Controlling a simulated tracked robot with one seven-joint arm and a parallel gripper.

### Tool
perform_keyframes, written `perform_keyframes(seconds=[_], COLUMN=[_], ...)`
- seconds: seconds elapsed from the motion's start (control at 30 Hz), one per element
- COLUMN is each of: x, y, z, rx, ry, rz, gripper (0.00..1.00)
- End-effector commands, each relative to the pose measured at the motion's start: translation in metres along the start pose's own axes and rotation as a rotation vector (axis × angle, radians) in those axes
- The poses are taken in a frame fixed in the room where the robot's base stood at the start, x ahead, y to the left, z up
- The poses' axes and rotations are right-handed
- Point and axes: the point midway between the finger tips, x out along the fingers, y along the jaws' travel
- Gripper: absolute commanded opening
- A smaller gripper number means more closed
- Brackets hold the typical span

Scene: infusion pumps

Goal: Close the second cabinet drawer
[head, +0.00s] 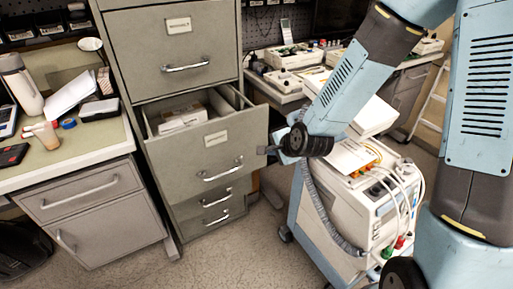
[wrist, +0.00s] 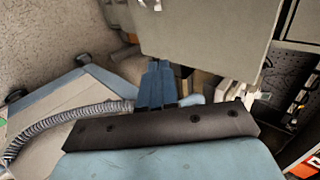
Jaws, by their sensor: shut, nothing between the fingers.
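The grey-green filing cabinet (head: 173,47) stands left of centre in the head view. Its second drawer (head: 190,155) is pulled out, showing a white box (head: 182,119) and folders inside. The drawer front has a label and a bar handle (head: 222,172). My gripper (head: 268,150) is shut and empty, just right of the drawer front's right edge. In the wrist view its fingers (wrist: 157,82) are together below a large grey panel (wrist: 208,35), which looks like the drawer front. I cannot tell whether they touch it.
A white medical machine on a blue cart (head: 375,200) with hoses stands right of the drawer, close under my arm. A desk (head: 85,160) with small items is at the left. Benches with devices (head: 295,57) are behind. The floor before the cabinet is clear.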

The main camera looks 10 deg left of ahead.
Motion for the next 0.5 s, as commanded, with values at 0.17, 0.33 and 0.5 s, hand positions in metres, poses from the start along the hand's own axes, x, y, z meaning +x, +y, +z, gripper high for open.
perform_keyframes(seconds=[0.17,0.33,0.5], x=[0.007,0.024,0.046], y=[0.000,0.001,0.000], z=[0.003,0.004,0.003], rx=[0.014,0.014,0.014], ry=[-0.006,-0.006,-0.005], rz=[-0.006,-0.003,-0.004], gripper=[0.00,0.00,0.00])
